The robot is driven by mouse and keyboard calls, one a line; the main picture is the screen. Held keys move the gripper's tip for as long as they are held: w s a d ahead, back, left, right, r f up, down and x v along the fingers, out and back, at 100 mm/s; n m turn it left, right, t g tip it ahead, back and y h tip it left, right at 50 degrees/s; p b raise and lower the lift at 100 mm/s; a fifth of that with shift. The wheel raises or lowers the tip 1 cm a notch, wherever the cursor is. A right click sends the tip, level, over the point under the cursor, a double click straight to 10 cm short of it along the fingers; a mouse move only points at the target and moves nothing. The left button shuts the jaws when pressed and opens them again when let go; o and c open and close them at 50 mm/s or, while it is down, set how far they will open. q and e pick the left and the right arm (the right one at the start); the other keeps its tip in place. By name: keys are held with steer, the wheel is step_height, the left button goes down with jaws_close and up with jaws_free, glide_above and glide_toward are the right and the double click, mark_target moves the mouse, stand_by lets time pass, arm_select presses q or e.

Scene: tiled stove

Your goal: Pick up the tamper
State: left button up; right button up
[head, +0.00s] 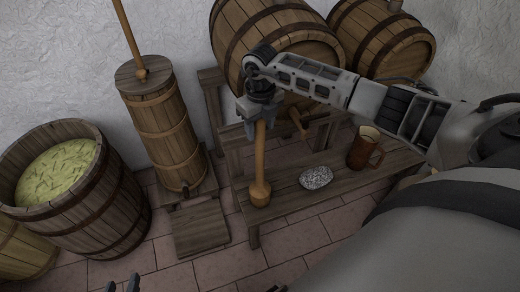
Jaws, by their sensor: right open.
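The tamper (260,185) is a light wooden tool with a long handle and a thick rounded lower end. It stands about upright at the left end of the wooden bench (290,202). My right gripper (257,112) points down at the top of the handle, with its jaws open about it. Whether the fingers touch the handle cannot be told, and the handle's top is hidden by the gripper. My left gripper (122,286) shows only its fingertips at the bottom edge, apart and empty, far from the tamper.
A grey speckled stone (316,177) and a wooden mug (364,148) stand on the bench. Barrels (268,40) lie behind it. A tall churn (160,125) and an open tub (105,205) of green contents stand left. The tiled floor (180,262) in front is clear.

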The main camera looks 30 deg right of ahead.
steer(key=shift+c, duration=0.3)
jaws_close()
steer(key=shift+w+r, duration=0.1)
steer(key=shift+r, duration=0.05)
steer(key=shift+r, duration=0.15)
